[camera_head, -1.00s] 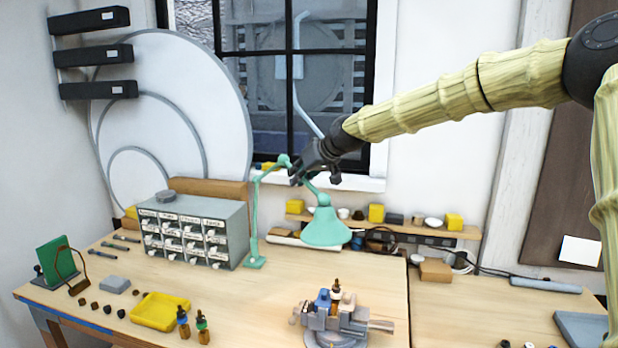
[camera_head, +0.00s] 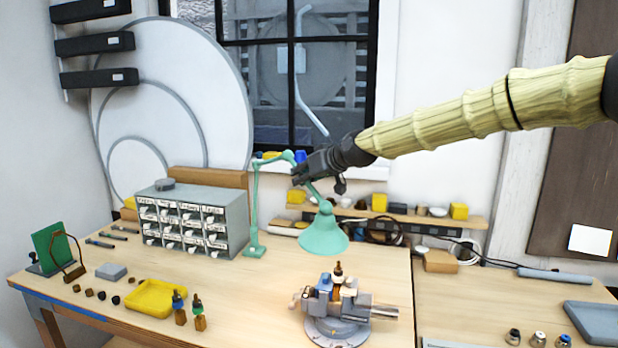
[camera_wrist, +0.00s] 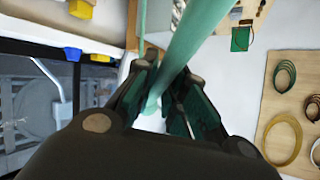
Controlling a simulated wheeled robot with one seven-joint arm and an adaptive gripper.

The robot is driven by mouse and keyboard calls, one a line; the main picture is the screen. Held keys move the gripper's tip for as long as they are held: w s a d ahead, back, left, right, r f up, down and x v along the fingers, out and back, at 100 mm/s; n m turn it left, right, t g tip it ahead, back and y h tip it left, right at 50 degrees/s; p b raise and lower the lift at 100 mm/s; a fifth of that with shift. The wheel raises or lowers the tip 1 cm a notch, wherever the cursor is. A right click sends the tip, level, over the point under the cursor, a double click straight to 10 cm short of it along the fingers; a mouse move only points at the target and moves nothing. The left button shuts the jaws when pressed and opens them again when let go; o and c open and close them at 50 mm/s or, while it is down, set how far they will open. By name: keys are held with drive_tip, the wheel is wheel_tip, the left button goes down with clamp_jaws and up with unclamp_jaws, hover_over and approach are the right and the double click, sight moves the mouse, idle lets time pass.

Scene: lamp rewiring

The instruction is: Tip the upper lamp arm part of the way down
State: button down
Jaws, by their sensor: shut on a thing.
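The mint-green desk lamp (camera_head: 255,205) stands on the bench, just right of the drawer cabinet. Its upper arm (camera_head: 278,157) runs from the top of the upright lower arm toward the right and slopes down to the bell-shaped shade (camera_head: 324,238), which hangs over the bench. My gripper (camera_head: 300,177) is at the upper arm's far part, above the shade, coming from the right. In the wrist view the green upper arm (camera_wrist: 190,45) passes between the fingers of my gripper (camera_wrist: 165,95), which are shut on it. The exact contact is partly hidden by the fingers.
A grey drawer cabinet (camera_head: 196,222) stands left of the lamp. A vise (camera_head: 340,308) sits in front of the shade, with a small bottle by its jaws. A shelf (camera_head: 420,216) with small blocks runs behind.

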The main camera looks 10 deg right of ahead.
drive_tip(key=shift+f, duration=0.1)
drive_tip(key=c, duration=1.5)
unclamp_jaws()
drive_tip(key=shift+o, duration=0.2)
drive_tip(key=shift+s, duration=0.1)
drive_tip(key=v, duration=1.2)
